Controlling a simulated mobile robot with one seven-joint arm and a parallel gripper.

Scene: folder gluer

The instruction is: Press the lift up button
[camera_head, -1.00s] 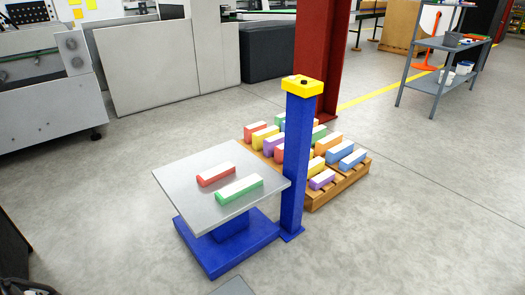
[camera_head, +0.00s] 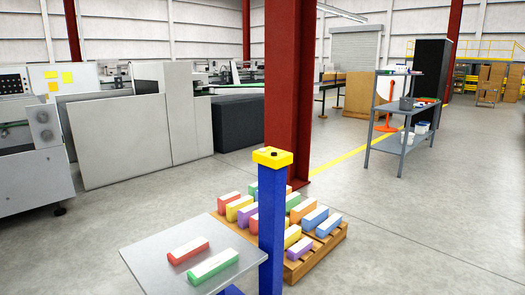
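The lift has a blue post (camera_head: 271,225) with a yellow control box (camera_head: 272,157) on top. A small dark button (camera_head: 270,153) shows on the top face of the box; I cannot read any marking on it. The lift's grey platform (camera_head: 150,258) is at the lower left of the post. It bears a red-and-white block (camera_head: 188,250) and a green-and-white block (camera_head: 213,265). The lower part of the lift is mostly cut off by the bottom edge. My gripper is not in view.
A wooden pallet (camera_head: 318,254) with several coloured blocks stands behind the post. A red column (camera_head: 290,95) rises behind it. Grey machines (camera_head: 120,135) stand at left. A grey shelf cart (camera_head: 395,147) is at right. The floor (camera_head: 430,230) at right is clear.

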